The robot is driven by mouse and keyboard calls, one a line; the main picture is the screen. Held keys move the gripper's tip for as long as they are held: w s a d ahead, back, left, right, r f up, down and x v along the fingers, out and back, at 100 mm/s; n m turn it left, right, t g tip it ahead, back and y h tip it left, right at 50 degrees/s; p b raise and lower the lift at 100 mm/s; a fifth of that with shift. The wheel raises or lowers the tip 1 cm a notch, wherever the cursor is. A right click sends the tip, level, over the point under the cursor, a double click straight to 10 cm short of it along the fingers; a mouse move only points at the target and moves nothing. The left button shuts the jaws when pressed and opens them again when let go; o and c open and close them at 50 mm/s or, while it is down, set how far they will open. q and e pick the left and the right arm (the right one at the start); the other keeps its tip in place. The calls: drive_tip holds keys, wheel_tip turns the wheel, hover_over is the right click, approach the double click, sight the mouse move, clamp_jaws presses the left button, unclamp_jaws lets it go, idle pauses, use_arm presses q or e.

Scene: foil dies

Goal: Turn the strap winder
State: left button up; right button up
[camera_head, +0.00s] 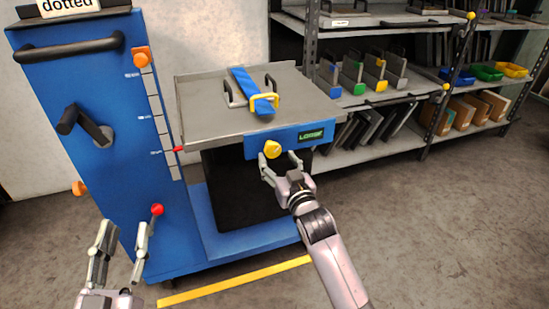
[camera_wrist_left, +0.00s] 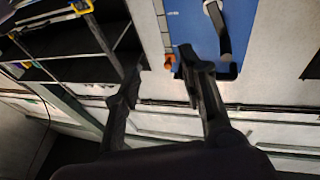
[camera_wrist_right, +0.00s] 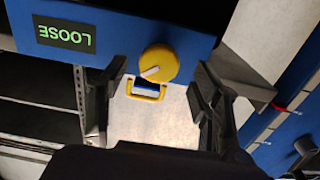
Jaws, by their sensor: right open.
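The strap winder is a round yellow knob (camera_head: 272,149) on the blue front panel of the grey-topped table. The right wrist view shows the yellow knob (camera_wrist_right: 158,63) with a pale mark on its face. A display (camera_wrist_right: 65,34) beside it reads "LOOSE". A blue strap (camera_head: 243,80) with a yellow buckle (camera_head: 277,99) lies across the tabletop. My right gripper (camera_head: 272,165) is open just in front of the knob, its fingers spread to either side; I cannot tell whether they touch it. My left gripper (camera_head: 125,230) is open and empty at the lower left.
A tall blue cabinet (camera_head: 95,165) with black handles, orange knobs and a red ball knob (camera_head: 157,210) stands at the left. Shelves (camera_head: 385,95) with bins and folders stand behind at the right. A yellow line (camera_head: 235,281) crosses the floor. The right floor is clear.

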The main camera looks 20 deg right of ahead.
sight(274, 153)
use_arm(q)
drive_tip(key=shift+s+d+r+t+h+b, duration=0.15)
drive_tip(key=shift+s+r+t+h, duration=0.2)
drive_tip(key=shift+r+t, duration=0.5)
drive_tip(key=shift+s+a+r+t+h+b, duration=0.15)
drive_tip(key=shift+s+r+t, duration=0.3)
drive_tip(key=shift+r, duration=0.65)
use_arm(e)
drive_tip(key=shift+w, duration=1.65)
use_arm(q)
drive_tip(key=shift+d, duration=0.1)
use_arm(e)
drive_tip(key=c, duration=1.2)
use_arm(q)
drive_tip(key=shift+w, duration=0.1)
use_arm(e)
drive_tip(key=shift+o, duration=0.2)
